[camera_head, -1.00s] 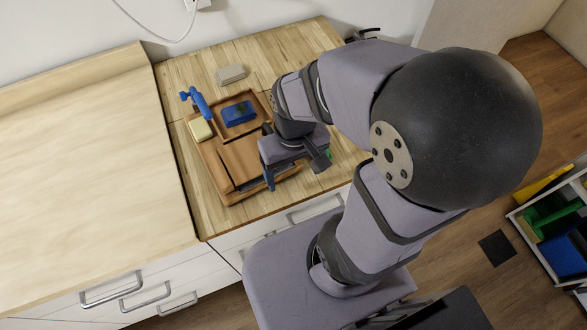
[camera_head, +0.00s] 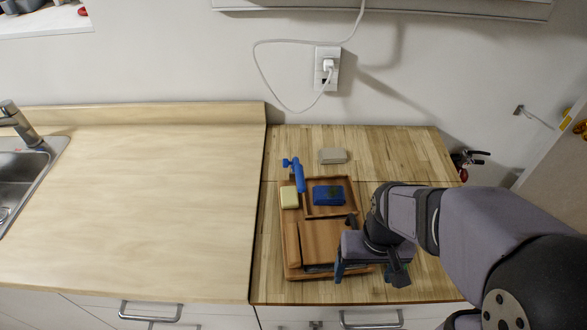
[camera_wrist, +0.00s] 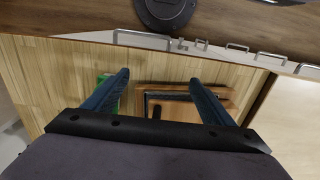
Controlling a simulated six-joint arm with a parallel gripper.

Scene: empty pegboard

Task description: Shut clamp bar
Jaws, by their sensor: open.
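A brown wooden tray (camera_head: 292,240) with compartments lies on the wooden worktop. A dark strip (camera_head: 318,268) runs along its front edge and shows in the wrist view (camera_wrist: 180,96); I cannot tell whether it is the clamp bar. My gripper (camera_head: 369,274) is over the tray's front right corner, partly hiding it. In the wrist view my gripper (camera_wrist: 158,90) has its two blue fingers wide apart, with nothing held between them. The tray edge and a short dark peg (camera_wrist: 157,111) show beyond the fingers. I cannot tell whether anything is touched.
A blue block (camera_head: 328,195) sits in the tray's upper compartment. A yellow block (camera_head: 289,196) and a blue tool (camera_head: 298,175) are at its left. A grey block (camera_head: 333,156) stands behind. A green thing (camera_wrist: 122,101) is near one finger. The pale counter (camera_head: 130,210) is clear.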

